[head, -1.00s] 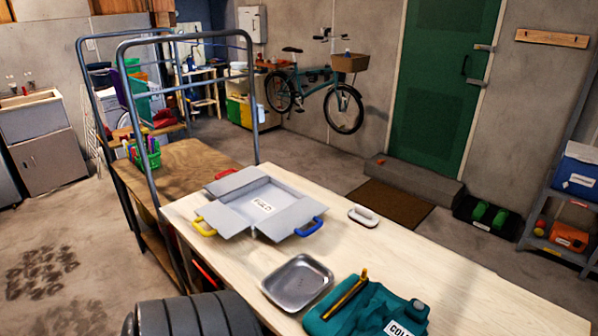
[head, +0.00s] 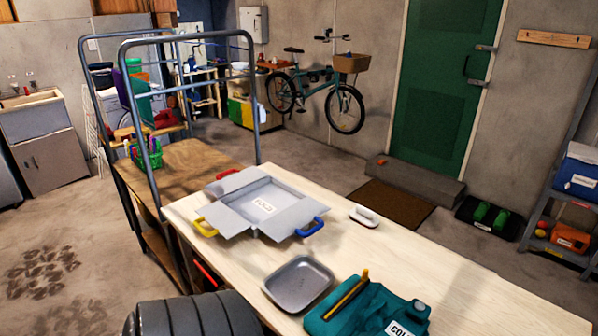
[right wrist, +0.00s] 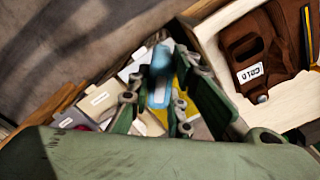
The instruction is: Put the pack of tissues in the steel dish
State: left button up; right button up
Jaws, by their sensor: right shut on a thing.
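The steel dish (head: 298,284) sits empty on the pale wooden table in the head view, with nothing lying in it. In the right wrist view my right gripper (right wrist: 160,72) is shut on a blue and white thing (right wrist: 161,62), which looks like the pack of tissues. It is blurred and partly hidden by the green fingers. The gripper is above several labelled boxes, beside the edge of a pale surface. Neither gripper shows in the head view.
A teal case marked COLD (head: 372,308) lies close right of the dish. A grey open-flapped box (head: 265,203) and a white-handled brush (head: 364,215) lie farther back. In the wrist view, a brown case marked COLD (right wrist: 262,50) is at the right. The table's right part is bare.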

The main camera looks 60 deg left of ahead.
aim_at(306, 293)
jog(key=u, duration=0.85)
jog(key=i+u, duration=0.1)
jog(key=u, duration=0.3)
jog(key=i+u, duration=0.15)
jog(key=u, duration=0.25)
jog(key=i+u, duration=0.1)
jog(key=u, duration=0.3)
jog(key=i+u, duration=0.1)
jog(key=u, duration=0.35)
